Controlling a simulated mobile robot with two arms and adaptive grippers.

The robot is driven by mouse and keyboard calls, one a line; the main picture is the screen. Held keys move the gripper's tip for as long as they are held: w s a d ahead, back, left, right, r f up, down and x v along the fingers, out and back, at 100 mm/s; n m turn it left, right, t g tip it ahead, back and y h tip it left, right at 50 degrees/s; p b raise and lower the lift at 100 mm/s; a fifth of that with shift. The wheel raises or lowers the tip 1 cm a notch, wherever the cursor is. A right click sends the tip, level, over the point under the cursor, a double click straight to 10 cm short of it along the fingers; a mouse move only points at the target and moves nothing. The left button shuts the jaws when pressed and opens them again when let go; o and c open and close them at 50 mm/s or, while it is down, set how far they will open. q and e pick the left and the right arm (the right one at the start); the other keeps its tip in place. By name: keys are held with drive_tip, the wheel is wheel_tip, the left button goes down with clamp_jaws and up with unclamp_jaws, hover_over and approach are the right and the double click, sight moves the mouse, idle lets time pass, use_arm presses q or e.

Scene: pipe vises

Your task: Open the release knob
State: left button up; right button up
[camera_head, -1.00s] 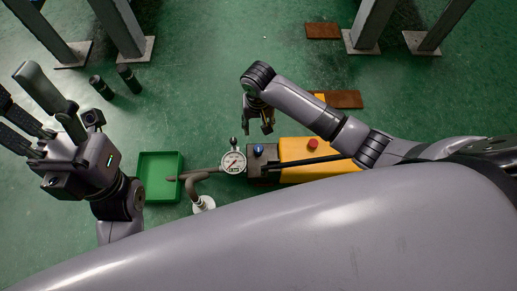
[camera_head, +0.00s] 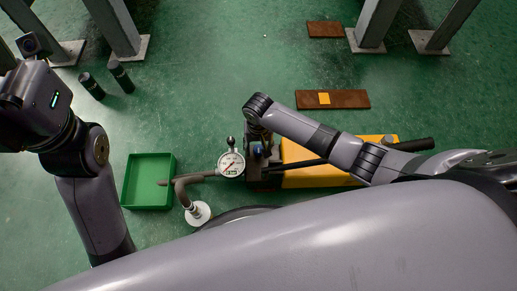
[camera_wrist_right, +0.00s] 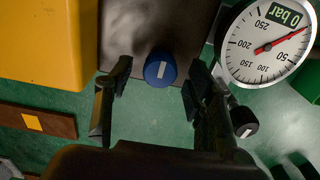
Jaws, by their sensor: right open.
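The blue knob (camera_wrist_right: 160,70) has a white mark on top and sits on the pump's dark metal block. It also shows in the head view (camera_head: 258,153), partly covered by my gripper. My right gripper (camera_wrist_right: 155,90) is open, its two fingers one on each side of the blue knob, with gaps left and right. I cannot tell whether the fingertips are level with the knob. In the head view my right gripper (camera_head: 262,148) hangs over the block. My left arm comes in at the left; its fingers are out of frame.
A pressure gauge (camera_head: 231,164) reading 0 bar stands close beside the right gripper, with a black knob (camera_wrist_right: 243,121) near it. The yellow pump body (camera_head: 310,178) lies right of the block. A green tray (camera_head: 148,205) and two dark cylinders (camera_head: 121,77) are to the left.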

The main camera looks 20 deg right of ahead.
drive_tip(key=shift+f, duration=0.3)
